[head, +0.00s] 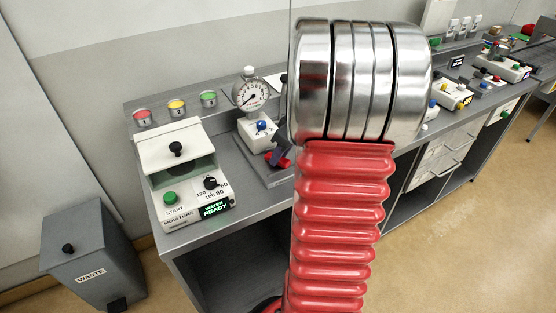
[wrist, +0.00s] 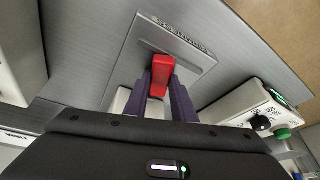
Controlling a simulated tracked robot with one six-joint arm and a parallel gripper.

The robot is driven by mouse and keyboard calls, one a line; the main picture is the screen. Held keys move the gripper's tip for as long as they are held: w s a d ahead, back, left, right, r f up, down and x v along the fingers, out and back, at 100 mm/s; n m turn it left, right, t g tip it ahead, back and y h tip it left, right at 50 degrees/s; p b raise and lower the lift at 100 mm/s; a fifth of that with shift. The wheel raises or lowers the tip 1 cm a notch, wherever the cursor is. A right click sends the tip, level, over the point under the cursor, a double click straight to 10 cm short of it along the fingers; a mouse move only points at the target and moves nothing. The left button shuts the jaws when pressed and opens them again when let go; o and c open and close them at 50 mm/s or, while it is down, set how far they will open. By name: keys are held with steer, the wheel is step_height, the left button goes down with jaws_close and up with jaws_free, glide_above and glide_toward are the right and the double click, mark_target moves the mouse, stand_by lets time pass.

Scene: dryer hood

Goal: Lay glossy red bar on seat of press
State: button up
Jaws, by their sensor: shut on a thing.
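The glossy red bar (wrist: 159,76) is between the two dark purple fingers of my gripper (wrist: 162,92) in the wrist view. My gripper is shut on it. In the head view the red bar (head: 273,159) shows small at the fingertips, left of my red arm, which hides part of my gripper (head: 280,152). The press (head: 257,131) has a round dial gauge, a white body and a blue knob. Its grey base plate (wrist: 142,50) lies under the bar in the wrist view. The seat is not clearly visible, and I cannot tell whether the bar touches the press.
A white moisture tester (head: 178,165) with a green button and "READY" display stands left of the press. Red, yellow and green labelled cups (head: 177,107) stand behind it. A grey waste bin (head: 92,255) is on the floor at left. Other devices (head: 452,94) stand along the bench at right.

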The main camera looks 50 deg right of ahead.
jaws_close()
step_height(320, 180, up, 10)
stand_by(0.6)
stand_by(0.8)
